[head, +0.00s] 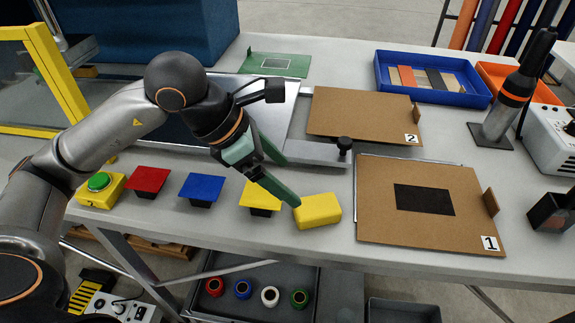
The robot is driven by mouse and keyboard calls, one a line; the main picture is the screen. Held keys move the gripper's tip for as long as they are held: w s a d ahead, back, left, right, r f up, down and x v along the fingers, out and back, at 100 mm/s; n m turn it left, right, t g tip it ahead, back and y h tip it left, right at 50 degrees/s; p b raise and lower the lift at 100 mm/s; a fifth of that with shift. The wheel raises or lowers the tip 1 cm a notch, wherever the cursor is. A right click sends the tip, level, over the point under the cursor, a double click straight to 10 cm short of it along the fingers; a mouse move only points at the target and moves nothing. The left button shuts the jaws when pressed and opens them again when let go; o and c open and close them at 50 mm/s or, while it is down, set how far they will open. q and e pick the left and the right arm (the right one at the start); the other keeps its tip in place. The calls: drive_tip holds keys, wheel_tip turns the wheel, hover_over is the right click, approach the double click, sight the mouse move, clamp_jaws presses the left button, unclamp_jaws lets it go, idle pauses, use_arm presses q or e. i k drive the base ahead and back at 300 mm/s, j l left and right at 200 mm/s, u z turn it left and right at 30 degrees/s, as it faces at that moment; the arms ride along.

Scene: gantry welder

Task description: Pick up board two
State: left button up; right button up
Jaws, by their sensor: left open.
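Board two (360,112) is a brown rectangular board with a white "2" label at its front right corner and a small upright tab at its right edge. It lies flat towards the back of the worktable, right of the middle. My left gripper (290,182) is open with green fingers, in front and to the left of board two, apart from it. One fingertip shows close to a yellow block (320,211); I cannot tell whether they touch. Nothing is between the fingers. My right gripper is not in view.
Board one (375,208), with a black rectangle, lies in front of board two. A black knob (344,144) stands by board two's front edge. A blue tray (428,95) is behind it to the right. Red (148,179) and blue (202,187) pads stand at the front left.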

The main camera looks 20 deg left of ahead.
sight(390, 117)
drive_tip(key=i+l+z, duration=0.1)
drive_tip(key=z, duration=0.3)
drive_tip(key=i+l+z, duration=0.1)
drive_tip(key=z, duration=0.3)
drive_tip(key=i+z, duration=0.1)
drive_tip(key=z, duration=0.3)
